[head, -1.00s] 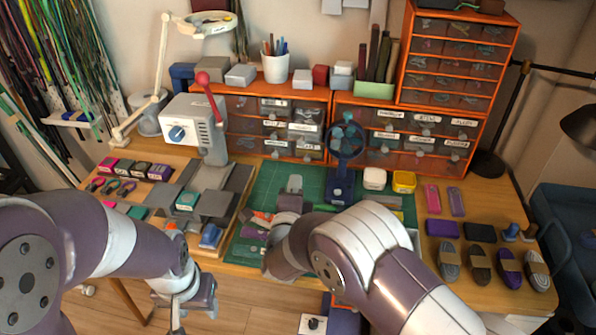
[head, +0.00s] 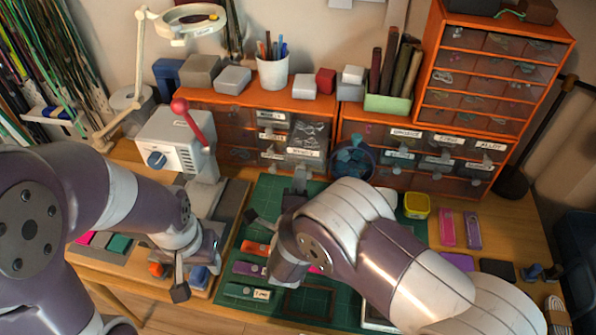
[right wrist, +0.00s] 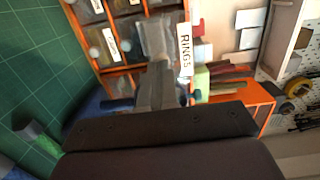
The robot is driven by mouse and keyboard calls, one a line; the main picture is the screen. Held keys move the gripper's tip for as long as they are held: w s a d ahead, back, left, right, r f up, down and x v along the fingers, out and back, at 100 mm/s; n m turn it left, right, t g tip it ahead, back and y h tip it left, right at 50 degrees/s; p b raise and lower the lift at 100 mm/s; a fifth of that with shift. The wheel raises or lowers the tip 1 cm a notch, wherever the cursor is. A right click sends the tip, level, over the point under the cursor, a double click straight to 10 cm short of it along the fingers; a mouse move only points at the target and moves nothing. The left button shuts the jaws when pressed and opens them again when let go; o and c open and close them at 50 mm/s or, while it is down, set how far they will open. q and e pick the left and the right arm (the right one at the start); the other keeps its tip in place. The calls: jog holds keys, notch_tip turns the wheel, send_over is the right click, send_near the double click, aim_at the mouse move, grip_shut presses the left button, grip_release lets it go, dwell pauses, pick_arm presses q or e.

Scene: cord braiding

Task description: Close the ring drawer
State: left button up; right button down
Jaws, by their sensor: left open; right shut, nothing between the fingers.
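The ring drawer (head: 308,136) is a clear-fronted drawer in the orange cabinet, at the back centre. It appears to stand out from its neighbours, with small contents showing inside. In the right wrist view its RINGS label (right wrist: 186,48) is readable and its clear body (right wrist: 157,36) shows. My right gripper (head: 300,174) is shut and empty, pointing at the cabinet just in front of and below this drawer. In the right wrist view its fingers (right wrist: 156,82) overlap the drawer's near part; I cannot tell whether they touch. My left gripper (head: 194,270) is open and empty over the front left of the table.
Other drawers (head: 242,130) surround it. A white machine with a red lever (head: 176,140) stands to the left. A dark blue round holder (head: 352,160) and a yellow tub (head: 416,205) stand right of my right gripper. The green mat (head: 262,205) holds several small items.

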aim_at(310, 144)
pick_arm(q)
jog(key=shift+w+r, duration=0.15)
jog(key=shift+w, duration=0.15)
pick_arm(e)
jog(key=shift+w, duration=0.1)
pick_arm(q)
jog(key=shift+s, duration=0.1)
pick_arm(e)
jog(key=shift+r, duration=0.1)
jog(key=w+b, duration=0.2)
jog(key=w, duration=0.1)
jog(key=w+d+b, duration=0.1)
jog(key=w+b, duration=0.1)
jog(key=w, duration=0.2)
jog(key=w+d+b, duration=0.1)
jog(key=w+b, duration=0.1)
jog(key=w, duration=0.2)
jog(key=shift+w+d+f+b, duration=0.15)
jog(key=shift+f+b, duration=0.1)
jog(key=shift+b, duration=0.1)
jog(key=shift+w+d+r, duration=0.1)
jog(key=shift+w+r, duration=0.1)
jog(key=shift+w, duration=0.05)
jog(key=shift+s+r, duration=0.1)
jog(key=shift+r, duration=0.1)
pick_arm(q)
notch_tip(310, 144, down, 7)
jog(key=shift+s+r, duration=0.2)
pick_arm(e)
jog(key=shift+r, duration=0.1)
